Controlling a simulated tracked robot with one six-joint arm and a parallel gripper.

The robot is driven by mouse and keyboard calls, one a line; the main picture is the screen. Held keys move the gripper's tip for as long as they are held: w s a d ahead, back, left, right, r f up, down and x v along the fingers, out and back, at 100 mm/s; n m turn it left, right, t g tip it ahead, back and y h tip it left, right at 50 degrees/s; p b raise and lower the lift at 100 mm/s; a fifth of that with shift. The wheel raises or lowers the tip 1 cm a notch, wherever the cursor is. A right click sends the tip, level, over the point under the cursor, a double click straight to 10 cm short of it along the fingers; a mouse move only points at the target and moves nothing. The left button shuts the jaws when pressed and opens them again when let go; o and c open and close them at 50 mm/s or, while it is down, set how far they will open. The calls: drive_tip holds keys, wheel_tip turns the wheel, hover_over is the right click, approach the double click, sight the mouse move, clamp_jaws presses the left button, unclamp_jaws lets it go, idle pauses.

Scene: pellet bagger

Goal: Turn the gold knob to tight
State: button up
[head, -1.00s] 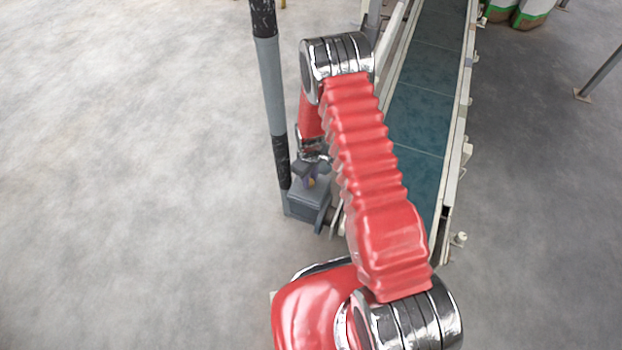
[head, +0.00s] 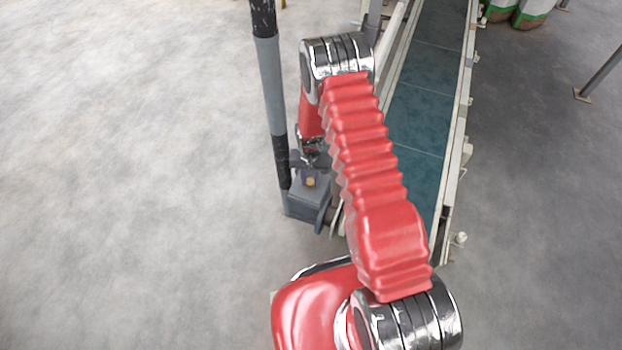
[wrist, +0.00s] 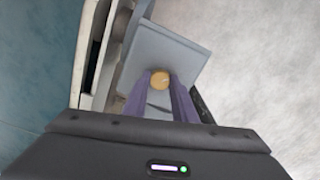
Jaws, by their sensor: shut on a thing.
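The gold knob (wrist: 160,79) sits on top of a grey box (wrist: 168,46) in the wrist view. It also shows as a small gold spot in the head view (head: 310,182). My gripper (wrist: 160,84) has its two purple fingers on either side of the knob, shut on it. In the head view my gripper (head: 309,174) is above the grey box, partly hidden by my red arm. A thin mark shows on the knob's face, but its setting is too small to read.
A post (head: 269,85) with grey and black bands rises beside the box. A conveyor with a teal belt (head: 415,110) and pale side rails runs to the right of my arm. Green and white sacks (head: 533,12) stand at the far right. The floor at left is clear.

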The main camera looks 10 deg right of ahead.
sight(310, 182)
drive_tip(key=m, duration=0.4)
drive_tip(key=shift+s+f+m, duration=0.1)
drive_tip(key=shift+s+m, duration=0.1)
drive_tip(key=shift+m, duration=0.1)
drive_tip(key=m, duration=0.3)
drive_tip(key=shift+m, duration=0.3)
drive_tip(key=o, duration=1)
drive_tip(key=shift+w, duration=0.1)
drive_tip(key=shift+o, duration=0.2)
drive_tip(key=shift+w+r, duration=0.1)
drive_tip(key=shift+r, duration=0.45)
wheel_tip(310, 182, up, 13)
drive_tip(key=shift+f, duration=0.15)
